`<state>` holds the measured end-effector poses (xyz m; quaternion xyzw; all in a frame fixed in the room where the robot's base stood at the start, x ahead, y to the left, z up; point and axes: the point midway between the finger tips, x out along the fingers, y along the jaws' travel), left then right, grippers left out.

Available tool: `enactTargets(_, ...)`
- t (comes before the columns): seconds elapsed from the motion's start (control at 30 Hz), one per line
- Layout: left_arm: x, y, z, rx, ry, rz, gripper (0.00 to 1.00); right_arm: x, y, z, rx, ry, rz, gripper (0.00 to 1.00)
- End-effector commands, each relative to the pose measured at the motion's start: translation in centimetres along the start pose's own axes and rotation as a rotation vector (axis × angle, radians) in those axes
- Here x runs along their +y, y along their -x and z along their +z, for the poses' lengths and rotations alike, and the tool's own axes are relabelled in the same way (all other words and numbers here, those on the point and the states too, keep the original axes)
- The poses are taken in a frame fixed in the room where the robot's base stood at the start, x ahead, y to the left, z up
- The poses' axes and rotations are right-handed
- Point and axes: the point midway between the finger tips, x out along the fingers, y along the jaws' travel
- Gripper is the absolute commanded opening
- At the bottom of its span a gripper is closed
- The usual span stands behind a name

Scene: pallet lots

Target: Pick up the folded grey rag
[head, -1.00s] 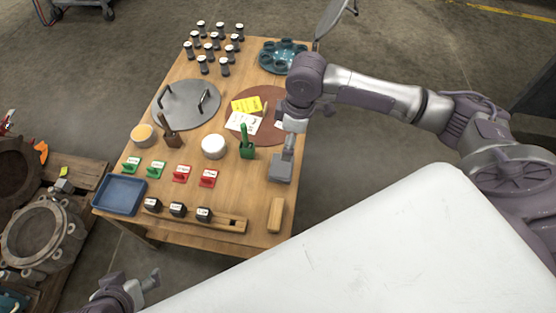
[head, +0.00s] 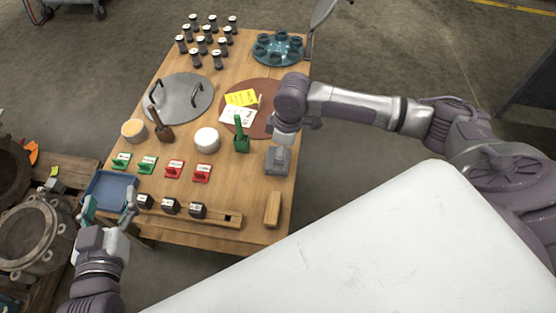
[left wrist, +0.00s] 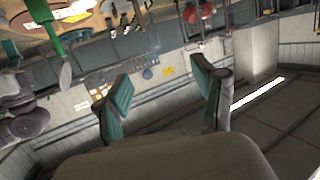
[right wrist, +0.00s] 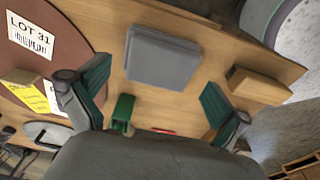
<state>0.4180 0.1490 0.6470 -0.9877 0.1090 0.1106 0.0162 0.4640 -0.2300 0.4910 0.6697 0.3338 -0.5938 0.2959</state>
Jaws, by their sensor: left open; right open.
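The folded grey rag (head: 277,160) lies flat near the right edge of the wooden table. It also shows whole in the right wrist view (right wrist: 162,58), beyond and between the fingers. My right gripper (right wrist: 155,90) is open and empty, with its green-padded fingers apart and not touching the rag. In the head view my right wrist hangs just above and behind the rag. My left gripper (head: 110,206) is open and empty near the blue tray at the table's front left. In the left wrist view its spread fingers (left wrist: 163,92) have nothing between them.
A wooden block (head: 272,210) lies just in front of the rag, and a green holder (head: 241,145) stands left of it. A brown round mat (head: 262,122) with cards lies behind. The blue tray (head: 108,188) and small black blocks (head: 170,206) are at the front left.

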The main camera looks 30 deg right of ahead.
Motion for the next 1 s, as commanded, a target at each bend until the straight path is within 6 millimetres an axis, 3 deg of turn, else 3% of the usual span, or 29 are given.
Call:
enactTargets(0.2,0.7,-0.1,-4.4,0.276,0.004,0.017,0.69,0.1,-2.2,-0.2,0.002,0.0,0.0,1.0)
enactTargets(0.4,1.1,0.8,-7.5,0.46,0.009,0.027,0.69,0.1,-3.7,-0.2,0.0,0.001,0.0,1.0)
enactTargets(0.73,1.2,1.2,-8.4,0.509,0.01,0.029,0.69,0.1,-3.9,-0.2,0.001,0.001,0.001,1.0)
enactTargets(0.77,1.2,1.2,-8.4,0.509,0.01,0.029,0.69,0.1,-3.9,-0.2,0.0,0.001,0.001,0.98)
enactTargets(1.0,1.2,1.2,-8.4,0.507,0.01,0.029,0.69,0.1,-3.9,-0.2,0.0,0.001,0.001,0.59)
